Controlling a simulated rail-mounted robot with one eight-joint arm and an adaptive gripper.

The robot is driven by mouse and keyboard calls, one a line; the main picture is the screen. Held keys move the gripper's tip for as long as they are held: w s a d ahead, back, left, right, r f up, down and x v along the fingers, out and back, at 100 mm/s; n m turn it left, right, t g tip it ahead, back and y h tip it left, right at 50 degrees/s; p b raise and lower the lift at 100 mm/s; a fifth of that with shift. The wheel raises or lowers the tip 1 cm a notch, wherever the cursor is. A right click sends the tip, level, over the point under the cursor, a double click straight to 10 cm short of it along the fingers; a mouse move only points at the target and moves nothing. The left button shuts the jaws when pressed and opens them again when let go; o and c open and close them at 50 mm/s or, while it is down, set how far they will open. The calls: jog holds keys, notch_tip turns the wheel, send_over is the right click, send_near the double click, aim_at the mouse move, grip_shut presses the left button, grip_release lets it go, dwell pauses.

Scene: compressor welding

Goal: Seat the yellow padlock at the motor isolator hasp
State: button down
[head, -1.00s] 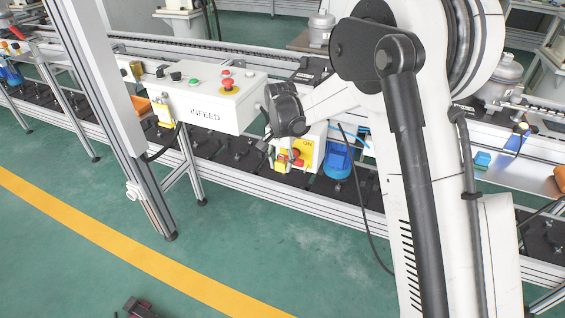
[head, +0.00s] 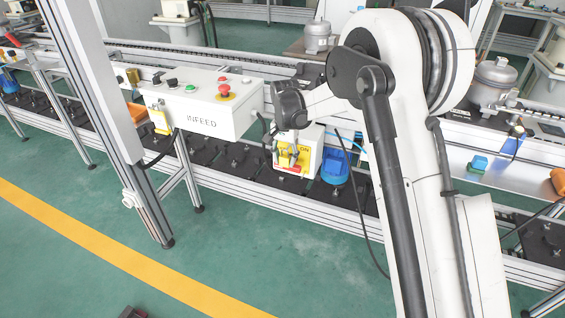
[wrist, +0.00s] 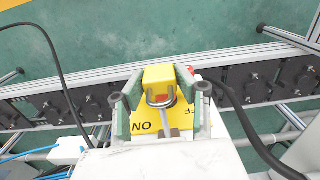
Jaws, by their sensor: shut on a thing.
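The yellow padlock (wrist: 158,76) is gripped between the green-padded fingers of my gripper (wrist: 158,84). Its metal shackle (wrist: 161,101) points toward the isolator and overlaps a small red part in the wrist view. The motor isolator is a white box with a yellow ON panel (wrist: 142,126), seen upside down there. In the head view my gripper (head: 290,148) is in front of the isolator's yellow panel (head: 300,164); the padlock is hard to separate from the panel. The hasp is mostly hidden behind the padlock, and I cannot tell whether the shackle is through it.
The white INFEED box (head: 205,112) with a red emergency button stands left of my gripper. A blue container (head: 335,167) is right of the isolator. A black cable (wrist: 245,115) runs close beside my gripper. Green floor in front is open.

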jog(key=shift+w+d, duration=0.25)
jog(key=shift+w, duration=0.4)
jog(key=shift+w+d, duration=0.2)
jog(key=shift+w, duration=0.45)
dwell(0.4)
jog(key=c, duration=1.2)
grip_release()
notch_tip(320, 180, up, 12)
jog(key=shift+r, duration=0.1)
